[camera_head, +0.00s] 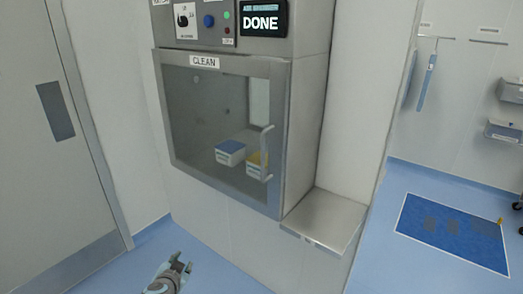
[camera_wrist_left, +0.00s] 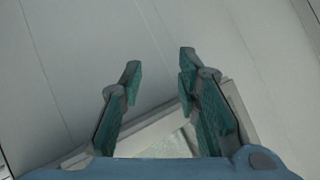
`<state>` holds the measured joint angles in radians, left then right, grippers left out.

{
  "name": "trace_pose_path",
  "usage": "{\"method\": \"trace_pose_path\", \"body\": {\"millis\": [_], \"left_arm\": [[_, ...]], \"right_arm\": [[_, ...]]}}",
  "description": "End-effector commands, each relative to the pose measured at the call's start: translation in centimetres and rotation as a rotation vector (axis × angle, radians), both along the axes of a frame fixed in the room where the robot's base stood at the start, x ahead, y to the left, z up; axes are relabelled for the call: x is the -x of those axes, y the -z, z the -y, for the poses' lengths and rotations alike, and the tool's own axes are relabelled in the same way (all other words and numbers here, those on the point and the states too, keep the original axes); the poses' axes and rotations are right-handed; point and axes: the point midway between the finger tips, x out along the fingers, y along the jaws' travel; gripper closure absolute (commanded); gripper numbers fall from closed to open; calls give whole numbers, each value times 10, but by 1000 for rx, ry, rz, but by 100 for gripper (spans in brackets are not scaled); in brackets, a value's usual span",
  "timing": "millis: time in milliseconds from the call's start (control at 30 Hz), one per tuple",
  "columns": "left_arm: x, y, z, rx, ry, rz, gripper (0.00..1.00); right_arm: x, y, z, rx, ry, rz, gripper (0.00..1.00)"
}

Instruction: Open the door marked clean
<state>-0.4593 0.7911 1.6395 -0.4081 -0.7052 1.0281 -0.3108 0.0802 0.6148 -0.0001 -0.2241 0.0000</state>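The door marked CLEAN (camera_head: 215,120) is a grey metal frame with a glass pane, set in the wall unit at the centre of the head view. It looks shut. Its label (camera_head: 205,62) is on the top of the frame. An upright bar handle (camera_head: 267,153) sits on its right side. My left gripper (camera_head: 180,268) is low at the bottom of the head view, below and apart from the door. In the left wrist view it (camera_wrist_left: 158,70) is open and empty. My right gripper is not in view.
A control panel (camera_head: 220,22) with a DONE display (camera_head: 263,20) is above the door. A metal shelf (camera_head: 326,219) juts out at the lower right of the unit. A grey door (camera_head: 45,140) is at left. A blue mat (camera_head: 452,233) lies on the floor at right.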

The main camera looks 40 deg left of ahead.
Motion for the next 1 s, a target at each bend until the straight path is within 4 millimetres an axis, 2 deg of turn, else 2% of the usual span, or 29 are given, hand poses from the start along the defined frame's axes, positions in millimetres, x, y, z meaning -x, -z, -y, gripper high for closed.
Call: {"method": "trace_pose_path", "body": {"millis": [33, 67, 100, 200, 300, 367, 467, 700, 800, 900, 1000], "left_arm": [[-34, -83, 11, -29, 51, 139, 70], [-51, -125, 24, -29, 80, 232, 70], [-68, -177, 46, -15, 125, 348, 70], [-86, -270, 107, 72, 239, 568, 70], [-86, -317, 148, 162, 315, 687, 70], [-86, -327, 160, 194, 336, 718, 70], [-93, -327, 163, 207, 346, 733, 70], [-126, -320, 150, 201, 321, 738, 70], [-141, -321, 150, 210, 334, 741, 70], [-156, -329, 143, 214, 320, 738, 70], [-176, -332, 144, 223, 334, 740, 70]], "right_arm": [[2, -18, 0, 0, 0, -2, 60], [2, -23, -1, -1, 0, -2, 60], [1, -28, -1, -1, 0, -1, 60], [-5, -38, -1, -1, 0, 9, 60], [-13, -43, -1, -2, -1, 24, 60], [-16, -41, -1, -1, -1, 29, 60], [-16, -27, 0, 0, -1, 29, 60], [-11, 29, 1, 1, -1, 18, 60], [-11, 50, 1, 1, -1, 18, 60], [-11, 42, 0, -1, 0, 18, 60], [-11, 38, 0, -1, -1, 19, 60]]}}
